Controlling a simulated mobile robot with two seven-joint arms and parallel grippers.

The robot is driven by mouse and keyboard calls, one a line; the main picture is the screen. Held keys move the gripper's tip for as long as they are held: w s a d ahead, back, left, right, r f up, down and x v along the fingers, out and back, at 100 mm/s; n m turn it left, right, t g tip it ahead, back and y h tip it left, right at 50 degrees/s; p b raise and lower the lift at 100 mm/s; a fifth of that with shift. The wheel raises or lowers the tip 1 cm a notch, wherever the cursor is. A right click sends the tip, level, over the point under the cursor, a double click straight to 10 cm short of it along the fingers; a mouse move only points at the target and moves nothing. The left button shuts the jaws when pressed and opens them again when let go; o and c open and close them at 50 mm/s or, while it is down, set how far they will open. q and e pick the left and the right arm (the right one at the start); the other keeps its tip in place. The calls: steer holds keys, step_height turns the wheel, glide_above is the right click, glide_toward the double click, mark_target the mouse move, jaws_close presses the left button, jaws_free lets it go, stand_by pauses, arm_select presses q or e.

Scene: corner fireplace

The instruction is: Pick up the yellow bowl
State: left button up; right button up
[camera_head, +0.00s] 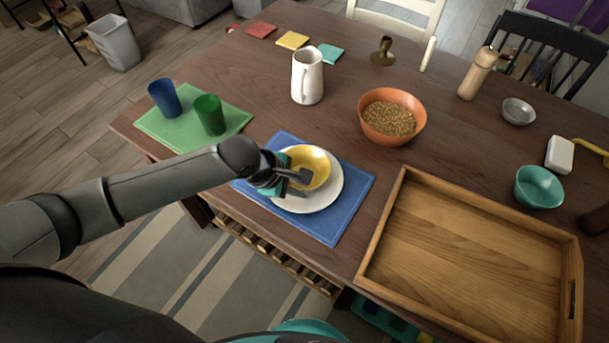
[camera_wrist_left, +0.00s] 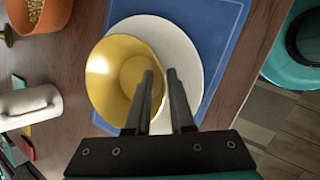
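The yellow bowl (camera_head: 313,160) is over the white plate (camera_head: 325,195), which lies on the blue placemat (camera_head: 345,215). My left gripper (camera_head: 300,177) reaches in from the left and is at the bowl's near left rim. In the left wrist view the bowl (camera_wrist_left: 108,75) shows beside my left gripper (camera_wrist_left: 165,78). One finger is inside the bowl and the other outside, over the plate (camera_wrist_left: 185,60). The fingertips are close together with the rim between them, so it looks shut on the rim. Whether the bowl touches the plate is unclear. My right gripper is not in view.
A wooden tray (camera_head: 455,255) is at the right, and an orange bowl of grain (camera_head: 375,125) behind the placemat. A white jug (camera_head: 307,78) stands further back. Blue (camera_head: 165,98) and green (camera_head: 210,115) cups stand on a green mat (camera_head: 170,130) at left.

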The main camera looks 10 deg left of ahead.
arm_select(q)
steer(key=shift+w+d+f, duration=0.2)
steer(key=shift+f, duration=0.2)
jaws_close()
steer(key=shift+r, duration=0.1)
stand_by(1.1)
